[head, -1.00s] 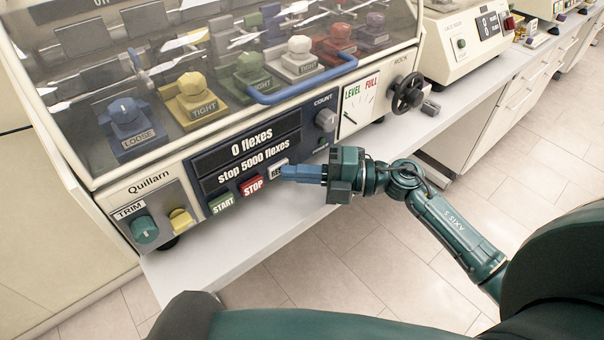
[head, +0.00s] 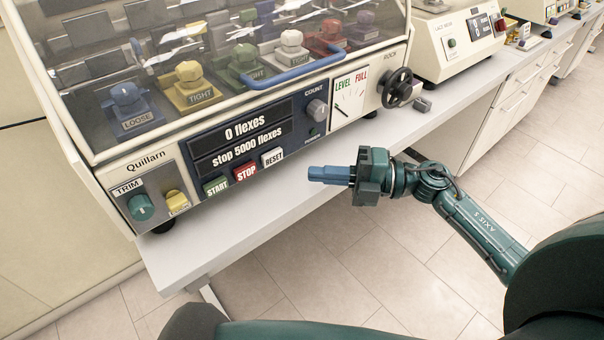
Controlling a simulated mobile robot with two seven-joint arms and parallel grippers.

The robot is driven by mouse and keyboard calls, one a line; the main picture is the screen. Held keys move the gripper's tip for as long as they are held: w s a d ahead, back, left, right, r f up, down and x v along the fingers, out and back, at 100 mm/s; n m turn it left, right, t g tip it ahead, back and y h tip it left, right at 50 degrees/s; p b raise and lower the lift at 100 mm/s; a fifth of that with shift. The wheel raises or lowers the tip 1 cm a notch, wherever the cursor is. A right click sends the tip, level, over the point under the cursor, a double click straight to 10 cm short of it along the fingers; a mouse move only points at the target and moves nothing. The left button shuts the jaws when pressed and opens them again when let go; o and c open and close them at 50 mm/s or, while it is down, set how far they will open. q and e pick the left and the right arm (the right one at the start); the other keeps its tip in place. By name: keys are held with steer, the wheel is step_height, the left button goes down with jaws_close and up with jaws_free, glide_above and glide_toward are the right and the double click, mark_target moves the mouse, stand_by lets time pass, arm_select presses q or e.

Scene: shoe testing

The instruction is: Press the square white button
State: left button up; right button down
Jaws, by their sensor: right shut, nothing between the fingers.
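The square white button (head: 272,157) is labelled RESET and sits on the front panel of the flex testing machine (head: 150,160), right of the red STOP button (head: 246,171) and the green START button (head: 216,186). It is in full view. My right gripper (head: 311,173) is shut and empty, with its blue fingertips pointing left. It is apart from the button, to its right and nearer to me. My left gripper is not in view.
The display (head: 242,136) reads "0 flexes" and "stop 5000 flexes". A blue handle (head: 297,72) runs along the clear cover's lower edge. A black handwheel (head: 398,88) sticks out at the panel's right. The bench top (head: 215,226) in front is clear.

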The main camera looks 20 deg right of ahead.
steer(key=shift+b+v, duration=0.5)
steer(key=shift+v, duration=2.5)
steer(key=shift+w+f, duration=0.1)
steer(key=shift+w, duration=0.1)
steer(key=s+a+f+m+t+h+p, duration=0.1)
steer(key=s+a+f+m+h, duration=0.2)
steer(key=f+m, duration=0.3)
steer(key=s+a+f+m+t+h+p, duration=0.1)
steer(key=s+a+f+m+h, duration=0.2)
steer(key=f+m, duration=0.4)
steer(key=s+a+f+m+t+h+p, duration=0.1)
steer(key=s+a+f+m+h, duration=0.2)
steer(key=m, duration=1.2)
step_height(320, 180, down, 3)
steer(key=s+h, duration=0.2)
steer(key=h, duration=0.2)
steer(key=shift+f, duration=0.15)
